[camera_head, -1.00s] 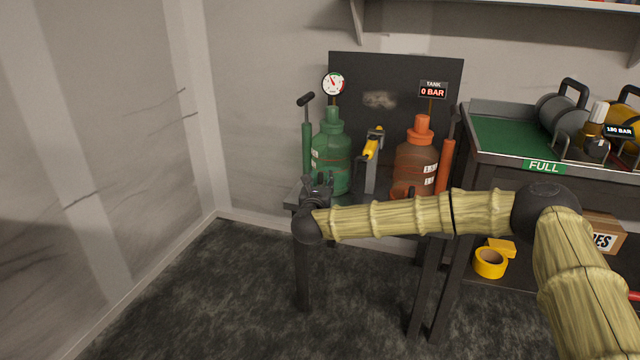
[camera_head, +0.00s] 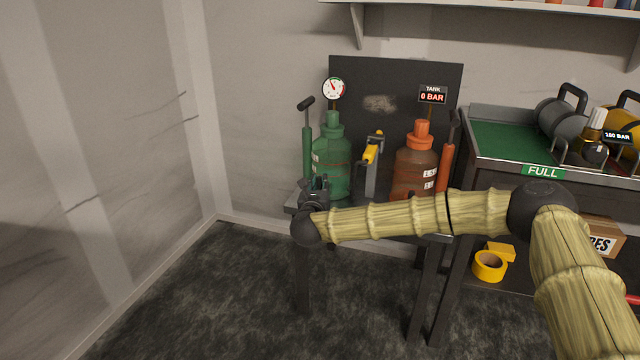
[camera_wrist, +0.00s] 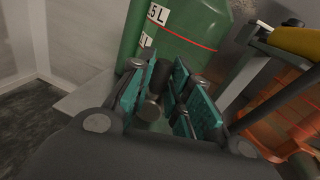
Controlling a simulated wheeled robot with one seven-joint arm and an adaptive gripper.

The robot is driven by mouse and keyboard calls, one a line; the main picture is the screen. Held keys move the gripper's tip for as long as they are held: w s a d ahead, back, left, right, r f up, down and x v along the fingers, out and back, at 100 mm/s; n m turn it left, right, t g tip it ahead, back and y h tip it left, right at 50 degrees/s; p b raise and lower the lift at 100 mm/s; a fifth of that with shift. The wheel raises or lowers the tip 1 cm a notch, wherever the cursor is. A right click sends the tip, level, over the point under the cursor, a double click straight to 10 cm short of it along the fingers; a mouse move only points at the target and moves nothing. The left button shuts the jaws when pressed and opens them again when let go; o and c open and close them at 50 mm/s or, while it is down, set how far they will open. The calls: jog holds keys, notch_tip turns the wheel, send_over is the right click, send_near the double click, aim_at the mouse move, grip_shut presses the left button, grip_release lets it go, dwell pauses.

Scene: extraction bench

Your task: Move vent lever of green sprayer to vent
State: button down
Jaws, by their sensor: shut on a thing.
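The green sprayer (camera_head: 333,165) stands upright on a small dark stand, with its pump handle at its left and a round gauge above it. Its lower body with white level labels and a red line fills the top of the wrist view (camera_wrist: 185,35). My gripper (camera_head: 317,182) is at the sprayer's lower front. In the wrist view its teal-padded fingers (camera_wrist: 158,95) are closed around a small dark part (camera_wrist: 152,110), which looks like the vent lever. The pads partly hide this part, and my gripper hides it in the head view. I cannot tell the lever's setting.
A yellow-handled grey upright (camera_head: 371,160) stands just right of the green sprayer. An orange sprayer (camera_head: 416,165) with a 0 BAR sign (camera_head: 432,95) is further right. A dark panel (camera_head: 380,75) stands behind. A green-topped bench (camera_head: 500,137) is at the right.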

jog(key=n+p, duration=0.1)
jog(key=a+n+p, duration=0.1)
jog(key=shift+w+r+p, duration=0.15)
jog(key=shift+r+p, duration=0.15)
jog(key=shift+p, duration=0.05)
jog(key=n+p, duration=0.2)
jog(key=a+n+g+p, duration=0.1)
jog(key=shift+w+f+n, duration=0.2)
jog(key=shift+f+n, duration=0.05)
jog(key=shift+n, duration=0.05)
jog(key=shift+w+a+f+n+h+p, duration=0.1)
jog(key=shift+a+f+n+h+p, duration=0.25)
jog(key=shift+n+p, duration=0.8)
jog(key=shift+w+a+f+n+g+h+p, duration=0.1)
jog(key=shift+a+f+n+g+h+p, duration=0.15)
jog(key=shift+f+n+g+p, duration=0.55)
jog(key=shift+r+n+t, duration=0.2)
jog(key=shift+n+t, duration=0.05)
jog(key=shift+t, duration=0.05)
jog(key=c, duration=1.3)
grip_release()
